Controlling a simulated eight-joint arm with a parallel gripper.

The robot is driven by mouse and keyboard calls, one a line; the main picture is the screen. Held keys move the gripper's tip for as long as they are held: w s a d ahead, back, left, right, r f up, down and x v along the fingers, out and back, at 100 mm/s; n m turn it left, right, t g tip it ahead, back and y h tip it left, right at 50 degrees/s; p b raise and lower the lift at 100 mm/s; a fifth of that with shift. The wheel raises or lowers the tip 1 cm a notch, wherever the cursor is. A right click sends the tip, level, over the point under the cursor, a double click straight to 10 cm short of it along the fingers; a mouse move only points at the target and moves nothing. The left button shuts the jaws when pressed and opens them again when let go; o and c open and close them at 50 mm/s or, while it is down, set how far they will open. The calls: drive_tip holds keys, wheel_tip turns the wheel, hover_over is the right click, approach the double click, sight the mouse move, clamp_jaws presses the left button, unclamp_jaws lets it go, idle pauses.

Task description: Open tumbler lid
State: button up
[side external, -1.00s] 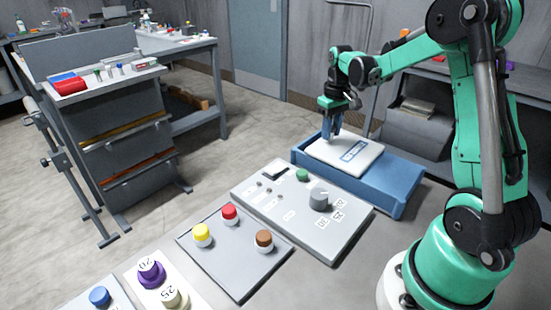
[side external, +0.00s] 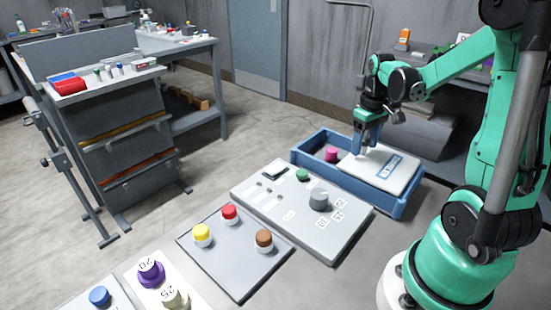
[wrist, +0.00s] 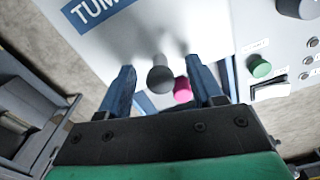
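The tumbler is a blue open-topped box (side external: 385,203) at the back right of the bench in the side view. Its white lid (side external: 366,172), with a blue label, covers the right part; the left part is uncovered. A magenta piece (side external: 331,154) shows inside the uncovered part, and also in the wrist view (wrist: 182,90). My gripper (side external: 366,150) points down at the lid's left part. In the wrist view my gripper (wrist: 164,80) has its blue fingers apart, on either side of a dark round knob (wrist: 160,78) on the lid, with gaps visible beside it.
A grey control panel (side external: 265,202) with a dial (side external: 319,199) and green button (side external: 302,175) lies just in front of the box. A plate (side external: 235,258) with yellow, red and brown caps lies nearer.

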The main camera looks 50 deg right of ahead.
drive_tip(key=shift+r, duration=2.8)
drive_tip(key=w+a+n+t, duration=0.3)
drive_tip(key=a+t, duration=0.4)
drive_tip(key=a, duration=1.4)
drive_tip(key=shift+w+r, duration=0.15)
drive_tip(key=shift+r, duration=0.25)
